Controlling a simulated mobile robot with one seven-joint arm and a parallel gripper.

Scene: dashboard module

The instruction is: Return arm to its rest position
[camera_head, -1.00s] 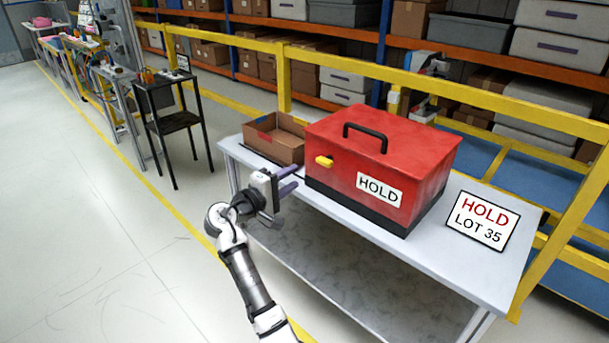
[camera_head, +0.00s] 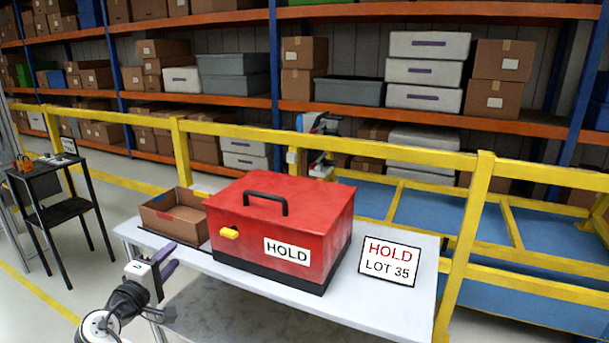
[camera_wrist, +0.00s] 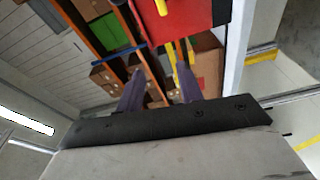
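My gripper (camera_head: 172,259) is at lower left in the head view, in front of the table's left front edge. Its two purple fingers also show in the wrist view (camera_wrist: 161,82), spread apart with nothing held between them. The gripper is apart from the red box (camera_head: 322,220), which stands closed on the table with a black handle, a yellow latch (camera_head: 229,233) and a HOLD label. Part of the red box shows at the top of the wrist view (camera_wrist: 195,14). The lower part of my arm is cut off by the head view's bottom edge.
The grey table (camera_head: 395,306) carries an open cardboard tray (camera_head: 160,223) at left and a HOLD LOT 35 sign (camera_head: 388,262) at right. A yellow rail (camera_head: 400,155) runs behind it. A black stand (camera_head: 62,212) is at far left, with open floor between.

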